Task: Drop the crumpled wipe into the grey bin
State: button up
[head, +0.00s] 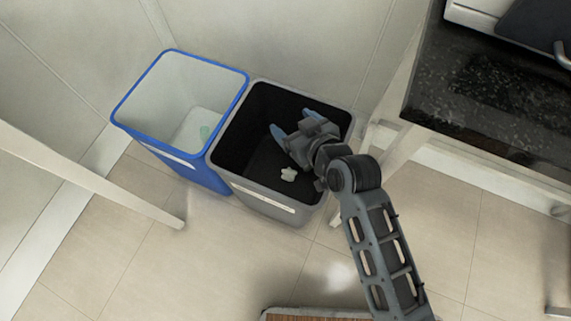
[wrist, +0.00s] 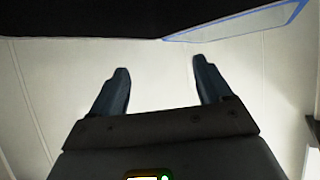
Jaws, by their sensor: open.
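The grey bin (head: 262,193) stands on the floor, with a dark inside. The crumpled wipe (head: 288,174) is a small whitish lump that shows within the bin's opening in the head view, against the dark inside. My gripper (head: 290,128) is over the bin's opening, with its blue fingers apart. In the wrist view my gripper (wrist: 160,80) is open with nothing between the fingers. The wipe is apart from the fingers and does not show in the wrist view.
A blue-rimmed bin (head: 188,178) stands directly left of the grey bin, with a pale greenish item inside. A dark speckled counter (head: 480,95) is at the right, its pale leg close to the grey bin. A white table leg (head: 90,180) reaches in from the left.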

jog(key=p+v, duration=0.1)
jog(key=v, duration=0.6)
jog(key=shift+s+d+r+p, duration=0.15)
jog(key=shift+s+d+p, duration=0.15)
jog(key=shift+p, duration=0.1)
dwell(0.3)
